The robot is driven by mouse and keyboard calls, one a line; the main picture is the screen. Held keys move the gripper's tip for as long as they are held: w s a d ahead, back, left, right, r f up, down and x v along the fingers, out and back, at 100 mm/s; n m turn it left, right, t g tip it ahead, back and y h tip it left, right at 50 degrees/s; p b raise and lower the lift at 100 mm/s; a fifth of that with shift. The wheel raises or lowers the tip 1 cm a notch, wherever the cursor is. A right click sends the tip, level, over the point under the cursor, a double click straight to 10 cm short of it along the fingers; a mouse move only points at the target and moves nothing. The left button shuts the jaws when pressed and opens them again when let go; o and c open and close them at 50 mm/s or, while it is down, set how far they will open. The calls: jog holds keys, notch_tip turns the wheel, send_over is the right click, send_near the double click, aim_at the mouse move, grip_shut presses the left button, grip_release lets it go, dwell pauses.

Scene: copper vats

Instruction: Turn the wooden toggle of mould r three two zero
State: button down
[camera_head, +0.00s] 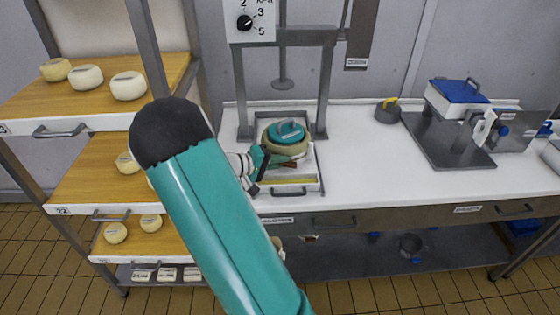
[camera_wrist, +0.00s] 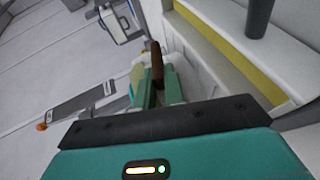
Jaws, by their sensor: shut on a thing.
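The mould (camera_head: 287,143) is a round pale tub with a teal lid and handle. It stands in a tray under the press frame on the white counter. The wooden toggle (camera_head: 289,165) is a small brown bar at the mould's near side. My gripper (camera_head: 268,164) reaches it from the left. In the wrist view the brown toggle (camera_wrist: 157,66) stands between the two green fingers of my gripper (camera_wrist: 157,84), which are shut on it. No mould number is readable. The fingers hide the toggle's lower part in the wrist view.
The press frame (camera_head: 239,90) rises around and behind the mould. A drain tray (camera_head: 290,190) with a yellow strip lies in front. A wooden rack (camera_head: 95,92) with several cheeses stands left. A blue-topped device (camera_head: 458,92) stands right. The counter between (camera_head: 360,150) is clear.

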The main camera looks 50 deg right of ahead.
jog(key=shift+g, duration=0.3)
jog(key=c, duration=1.5)
grip_release()
jog(key=shift+a, duration=0.15)
jog(key=v, duration=1.3)
jog(key=shift+a+f, duration=0.15)
jog(key=shift+a, duration=0.2)
